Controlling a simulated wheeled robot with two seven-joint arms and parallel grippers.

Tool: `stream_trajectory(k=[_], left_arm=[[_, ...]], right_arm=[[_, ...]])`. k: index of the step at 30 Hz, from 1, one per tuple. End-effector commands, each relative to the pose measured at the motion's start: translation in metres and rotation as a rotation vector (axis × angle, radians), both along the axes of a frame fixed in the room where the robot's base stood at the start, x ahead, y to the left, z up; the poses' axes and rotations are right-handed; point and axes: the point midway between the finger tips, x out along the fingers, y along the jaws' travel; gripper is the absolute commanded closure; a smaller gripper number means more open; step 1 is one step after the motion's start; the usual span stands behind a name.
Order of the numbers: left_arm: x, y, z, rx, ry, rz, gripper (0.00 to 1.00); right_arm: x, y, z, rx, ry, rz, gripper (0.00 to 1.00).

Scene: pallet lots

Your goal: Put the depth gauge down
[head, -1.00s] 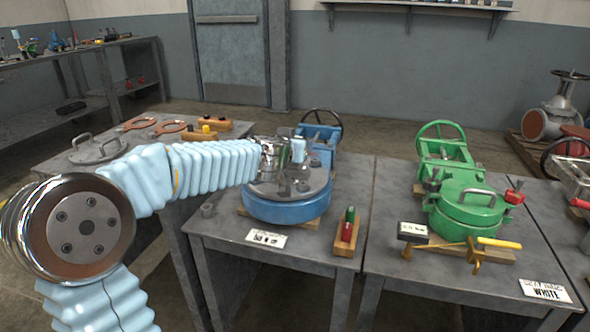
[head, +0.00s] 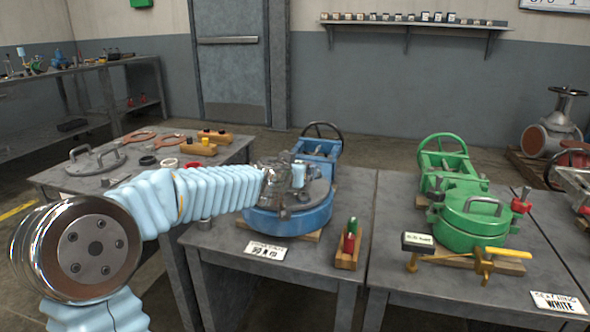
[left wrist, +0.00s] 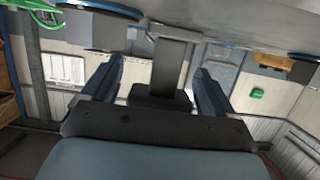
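In the left wrist view, the two blue fingers (left wrist: 160,78) stand apart. A grey upright part with a dark block (left wrist: 172,62) shows between them, with a gap beside the left finger; I cannot tell whether it is a gauge. My right gripper is out of view.
A wooden block with red and green pieces (head: 349,245) and a white label card (head: 264,251) lie at the table's front. A dark labelled block (head: 418,243) is by the green valve. Rings and a round lid (head: 95,160) lie on the left table.

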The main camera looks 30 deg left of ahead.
Motion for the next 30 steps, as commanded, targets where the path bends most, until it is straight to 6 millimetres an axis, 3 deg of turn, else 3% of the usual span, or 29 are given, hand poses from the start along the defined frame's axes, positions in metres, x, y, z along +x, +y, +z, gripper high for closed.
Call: stream_trajectory(k=[11, 24, 30], left_arm=[[-0.006, -0.002, 0.007, 0.002, -0.001, -0.001, 0.13], [-0.092, -0.022, 0.036, 0.001, -0.002, 0.000, 0.13], [-0.110, -0.026, 0.039, 0.001, -0.001, 0.000, 0.13]], right_arm=[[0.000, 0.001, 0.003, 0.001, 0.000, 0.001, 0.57], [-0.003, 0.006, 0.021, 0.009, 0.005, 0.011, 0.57], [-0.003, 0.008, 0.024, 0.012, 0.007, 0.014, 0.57]])
